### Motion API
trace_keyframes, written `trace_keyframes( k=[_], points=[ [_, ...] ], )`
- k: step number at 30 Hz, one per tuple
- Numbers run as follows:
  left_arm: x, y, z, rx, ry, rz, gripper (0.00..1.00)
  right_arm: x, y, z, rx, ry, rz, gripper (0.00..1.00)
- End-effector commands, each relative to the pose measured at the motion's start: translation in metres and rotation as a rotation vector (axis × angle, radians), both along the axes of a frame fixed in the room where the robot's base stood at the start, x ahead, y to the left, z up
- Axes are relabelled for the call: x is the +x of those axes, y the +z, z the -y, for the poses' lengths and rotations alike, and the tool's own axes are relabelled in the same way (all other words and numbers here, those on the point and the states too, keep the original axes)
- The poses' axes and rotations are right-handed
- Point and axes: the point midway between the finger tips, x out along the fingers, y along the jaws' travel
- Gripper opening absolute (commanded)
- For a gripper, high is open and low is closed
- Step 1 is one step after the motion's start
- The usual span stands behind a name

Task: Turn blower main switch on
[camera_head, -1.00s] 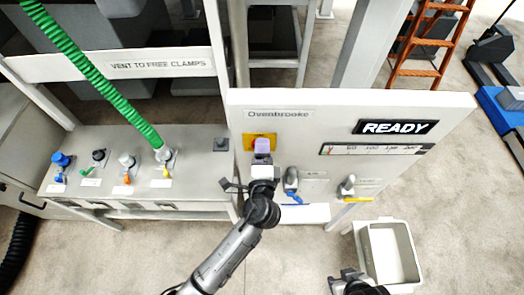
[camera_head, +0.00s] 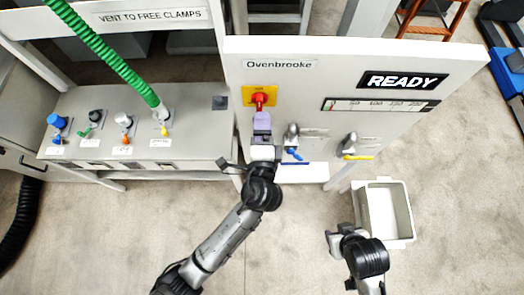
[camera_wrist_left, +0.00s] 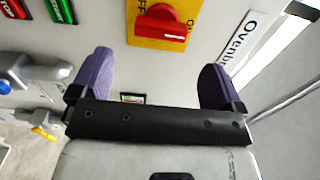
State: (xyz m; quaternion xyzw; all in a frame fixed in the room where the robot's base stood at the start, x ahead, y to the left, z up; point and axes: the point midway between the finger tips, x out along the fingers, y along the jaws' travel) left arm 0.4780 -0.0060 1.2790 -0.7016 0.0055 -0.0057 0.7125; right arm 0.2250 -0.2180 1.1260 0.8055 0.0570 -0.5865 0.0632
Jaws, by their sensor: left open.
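The main switch is a red rotary knob (camera_head: 259,98) on a yellow plate (camera_head: 247,91), below the Ovenbrooke label on the white panel. In the left wrist view the red knob (camera_wrist_left: 163,27) and yellow plate (camera_wrist_left: 133,12) show at the top, partly cut off, with part of the word OFF. My left gripper (camera_head: 262,122) is just below the knob in the head view. Its purple fingers (camera_wrist_left: 158,82) are spread apart and empty, and the knob appears beyond them, apart from both. My right gripper (camera_head: 331,240) is low at the right; its fingers are too unclear to judge.
A blue-handled valve (camera_head: 292,142) and a yellow-handled valve (camera_head: 350,148) sit on the panel right of my left gripper. A READY display (camera_head: 402,81) is at upper right. A white bin (camera_head: 407,211) stands on the floor. A bench (camera_head: 195,135) with several valves is at left.

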Motion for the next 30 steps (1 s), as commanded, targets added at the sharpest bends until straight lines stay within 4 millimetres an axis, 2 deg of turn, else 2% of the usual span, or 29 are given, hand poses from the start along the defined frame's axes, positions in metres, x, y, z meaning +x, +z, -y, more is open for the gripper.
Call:
trace_keyframes(
  k=[1, 6, 12, 18, 30],
  points=[
    [-0.011, -0.003, 0.000, -0.002, -0.001, -0.002, 0.94, 0.000, -0.005, -0.001, 0.002, -0.002, 0.000, 0.50],
    [-0.040, -0.003, -0.001, -0.001, 0.000, -0.002, 0.94, 0.000, -0.012, -0.002, 0.005, -0.004, 0.000, 0.50],
    [-0.062, -0.002, -0.001, 0.001, -0.001, -0.002, 0.94, 0.000, -0.016, -0.002, 0.007, -0.004, 0.000, 0.50],
    [-0.071, 0.000, -0.001, 0.001, 0.001, 0.000, 0.94, 0.000, -0.017, -0.002, 0.005, -0.004, 0.000, 0.50],
    [-0.071, 0.000, -0.001, 0.001, 0.001, 0.000, 0.94, 0.000, -0.017, 0.001, -0.004, 0.003, 0.000, 0.50]
  ],
)
